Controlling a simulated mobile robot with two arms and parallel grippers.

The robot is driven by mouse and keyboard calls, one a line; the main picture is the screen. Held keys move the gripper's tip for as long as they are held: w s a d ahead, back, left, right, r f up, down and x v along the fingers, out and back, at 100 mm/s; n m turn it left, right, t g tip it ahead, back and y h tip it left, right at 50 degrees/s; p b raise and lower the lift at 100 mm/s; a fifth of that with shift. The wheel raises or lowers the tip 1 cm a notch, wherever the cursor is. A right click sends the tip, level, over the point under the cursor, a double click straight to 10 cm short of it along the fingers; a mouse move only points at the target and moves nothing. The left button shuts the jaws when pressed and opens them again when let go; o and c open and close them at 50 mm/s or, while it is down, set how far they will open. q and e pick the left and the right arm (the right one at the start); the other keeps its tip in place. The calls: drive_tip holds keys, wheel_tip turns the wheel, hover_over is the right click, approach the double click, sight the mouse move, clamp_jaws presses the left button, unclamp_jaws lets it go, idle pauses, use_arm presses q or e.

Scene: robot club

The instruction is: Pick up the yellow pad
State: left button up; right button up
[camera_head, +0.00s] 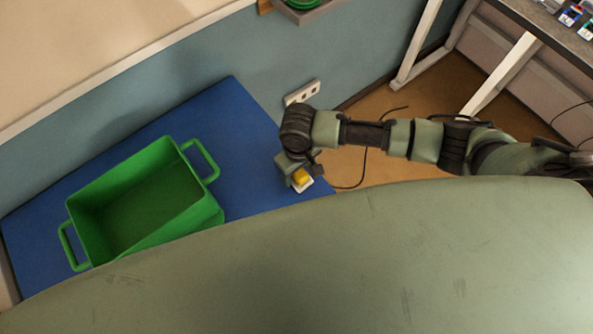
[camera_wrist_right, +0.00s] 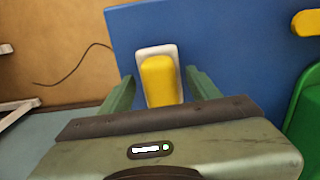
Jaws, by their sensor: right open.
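The yellow pad (camera_head: 301,177) lies at the right end of the blue table (camera_head: 245,140). In the right wrist view the yellow pad (camera_wrist_right: 160,80) is a rounded block sitting on a white base (camera_wrist_right: 157,50). My right gripper (camera_head: 298,174) is over the pad and hides part of it in the head view. In the right wrist view the two fingers of my right gripper (camera_wrist_right: 162,82) are open, one on each side of the pad. I cannot tell whether they touch it. My left gripper is not in view.
A green crate (camera_head: 145,240) with two handles stands on the table to the left. Another yellow piece (camera_wrist_right: 307,22) shows at the right edge of the wrist view. A wall socket (camera_head: 302,92) is behind my arm. A dark cable (camera_wrist_right: 75,72) lies on the floor.

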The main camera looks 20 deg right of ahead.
drive_tip(key=c, duration=1.1)
drive_tip(key=shift+c, duration=0.2)
drive_tip(key=shift+r, duration=0.1)
wheel_tip(320, 180, up, 20)
drive_tip(key=b, duration=0.2)
